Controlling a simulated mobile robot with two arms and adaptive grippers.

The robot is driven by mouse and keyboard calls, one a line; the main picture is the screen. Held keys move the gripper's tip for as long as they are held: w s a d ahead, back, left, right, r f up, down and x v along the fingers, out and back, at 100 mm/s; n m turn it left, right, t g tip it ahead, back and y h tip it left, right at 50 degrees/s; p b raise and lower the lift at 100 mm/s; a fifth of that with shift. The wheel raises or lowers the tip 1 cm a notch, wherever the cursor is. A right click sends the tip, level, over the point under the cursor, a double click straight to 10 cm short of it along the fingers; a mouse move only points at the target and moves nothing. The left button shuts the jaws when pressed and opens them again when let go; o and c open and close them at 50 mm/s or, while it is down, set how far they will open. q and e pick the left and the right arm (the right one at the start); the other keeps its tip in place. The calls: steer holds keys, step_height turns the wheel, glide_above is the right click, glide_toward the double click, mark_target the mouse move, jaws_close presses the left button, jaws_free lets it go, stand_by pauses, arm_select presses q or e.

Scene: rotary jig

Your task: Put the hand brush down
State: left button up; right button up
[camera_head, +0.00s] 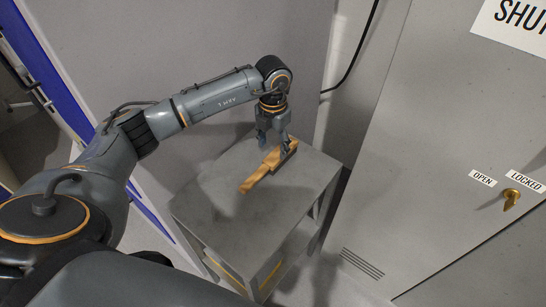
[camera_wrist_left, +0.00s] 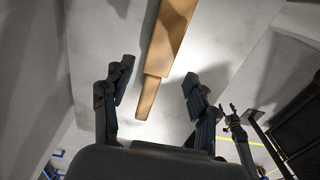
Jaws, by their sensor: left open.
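The hand brush (camera_head: 262,172), with a tan wooden body and handle, lies on the top of a small grey table (camera_head: 300,188). In the left wrist view the brush (camera_wrist_left: 168,40) runs down from the top edge, its narrower handle end pointing between my fingers. My left gripper (camera_head: 274,146) is over the back part of the brush, pointing down. Its fingers are spread apart, and in the left wrist view the gripper (camera_wrist_left: 155,92) shows a gap on both sides of the brush. The brush's far end is partly hidden by the gripper.
A grey cabinet (camera_head: 430,150) with a brass knob (camera_head: 511,197) and labels "OPEN" and "LOCKED" stands to the right. A grey wall (camera_head: 180,50) is behind the table. The front and left of the tabletop are clear.

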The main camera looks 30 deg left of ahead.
mark_target(273, 158)
arm_select(q)
step_height(273, 158, up, 5)
steer(key=shift+r, duration=0.1)
stand_by(0.7)
